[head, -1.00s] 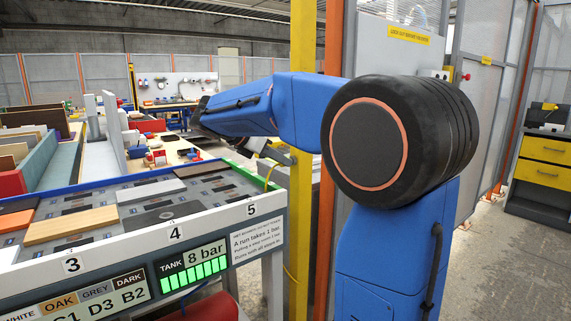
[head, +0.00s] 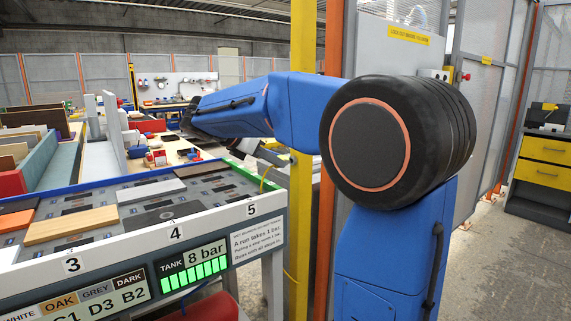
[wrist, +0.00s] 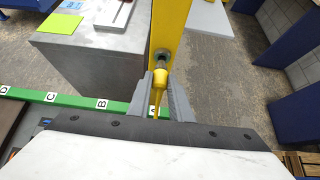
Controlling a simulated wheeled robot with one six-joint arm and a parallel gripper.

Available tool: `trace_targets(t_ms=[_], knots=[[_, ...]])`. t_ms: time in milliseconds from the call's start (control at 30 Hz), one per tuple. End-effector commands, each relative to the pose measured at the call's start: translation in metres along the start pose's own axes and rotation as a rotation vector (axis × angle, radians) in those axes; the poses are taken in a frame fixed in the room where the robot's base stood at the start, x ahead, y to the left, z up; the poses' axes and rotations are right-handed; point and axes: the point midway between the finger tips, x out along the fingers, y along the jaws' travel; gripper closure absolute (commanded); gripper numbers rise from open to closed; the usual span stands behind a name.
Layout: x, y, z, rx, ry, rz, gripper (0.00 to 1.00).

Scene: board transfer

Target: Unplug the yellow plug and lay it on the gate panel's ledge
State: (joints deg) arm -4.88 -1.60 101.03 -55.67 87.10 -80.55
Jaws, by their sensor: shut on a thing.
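The yellow plug (wrist: 158,84) is between the grey fingers of my gripper (wrist: 160,92) in the wrist view, and the gripper is shut on it. Its far end points at the round socket (wrist: 162,57) on the yellow post (wrist: 170,25). I cannot tell whether its tip is still inside the socket or just clear of it. In the head view the yellow post (head: 302,120) stands behind my blue arm, and a yellow cable (head: 265,180) hangs beside it. The gate panel (head: 395,45) is right of the post, partly behind my arm; I cannot make out its ledge.
The board table (head: 150,235) with numbered slots is at the left, near my arm. Its green edge (wrist: 75,101) runs below the gripper in the wrist view. A grey block (wrist: 95,60) stands beyond it. Open floor (head: 500,250) is at the right.

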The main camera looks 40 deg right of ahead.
Motion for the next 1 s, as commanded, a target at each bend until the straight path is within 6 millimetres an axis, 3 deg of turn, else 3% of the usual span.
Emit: trace_targets(t_ms=[367, 1000], knots=[[-0.002, 0.000, -0.001, -0.001, 0.000, 0.001, 1.00], [-0.035, 0.000, -0.024, -0.002, 0.000, 0.001, 1.00]])
